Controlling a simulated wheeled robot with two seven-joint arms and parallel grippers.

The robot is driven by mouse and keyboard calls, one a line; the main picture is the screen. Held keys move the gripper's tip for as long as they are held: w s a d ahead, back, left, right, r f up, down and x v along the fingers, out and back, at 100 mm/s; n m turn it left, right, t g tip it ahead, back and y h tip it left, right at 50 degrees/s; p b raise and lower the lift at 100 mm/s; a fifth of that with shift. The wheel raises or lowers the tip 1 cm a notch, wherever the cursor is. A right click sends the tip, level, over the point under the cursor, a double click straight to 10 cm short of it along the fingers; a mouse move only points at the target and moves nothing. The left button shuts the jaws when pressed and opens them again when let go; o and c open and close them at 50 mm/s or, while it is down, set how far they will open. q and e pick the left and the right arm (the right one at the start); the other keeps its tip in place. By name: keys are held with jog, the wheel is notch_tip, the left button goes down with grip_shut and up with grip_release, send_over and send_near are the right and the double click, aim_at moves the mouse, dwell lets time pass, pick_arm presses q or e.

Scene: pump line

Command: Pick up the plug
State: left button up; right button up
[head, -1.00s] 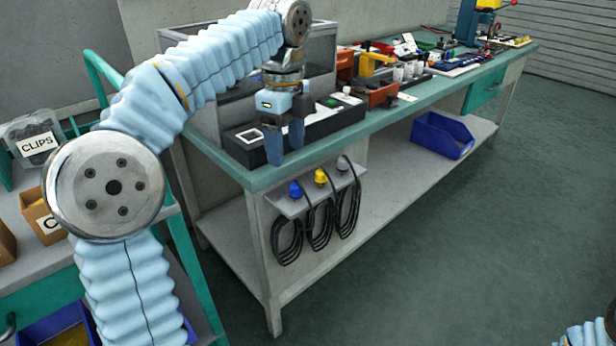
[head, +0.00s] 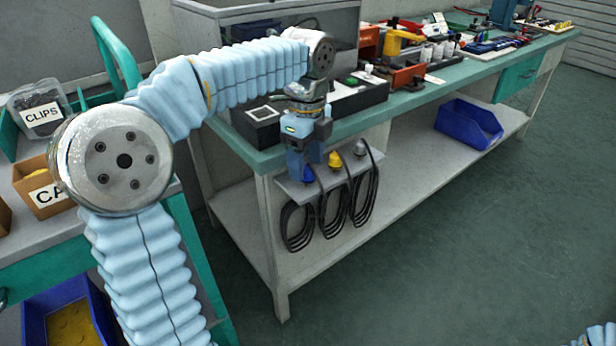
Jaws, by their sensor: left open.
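Three plugs with looped black cables stand in a row on a small grey shelf (head: 297,197) on the near end of the workbench. They are a blue plug (head: 308,174), a yellow plug (head: 334,160) and a grey plug (head: 360,148). My left gripper (head: 306,168) points down at the blue plug, with its fingers open and partly covering it. I cannot tell whether the fingers touch the plug. The yellow and grey plugs are clear of the gripper, to its right. My right gripper is out of view.
The bench's green edge (head: 420,102) runs close behind my left gripper. A black panel (head: 350,104) lies on top. A blue bin (head: 468,125) stands on the lower shelf. At left is a cart with a clips box (head: 40,112). The floor at right is clear.

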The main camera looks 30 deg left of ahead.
pick_arm(q)
notch_tip(320, 180, down, 2)
jog(key=shift+f, duration=0.25)
jog(key=c, duration=1.2)
jog(key=shift+o, duration=0.2)
jog(key=shift+r, duration=0.1)
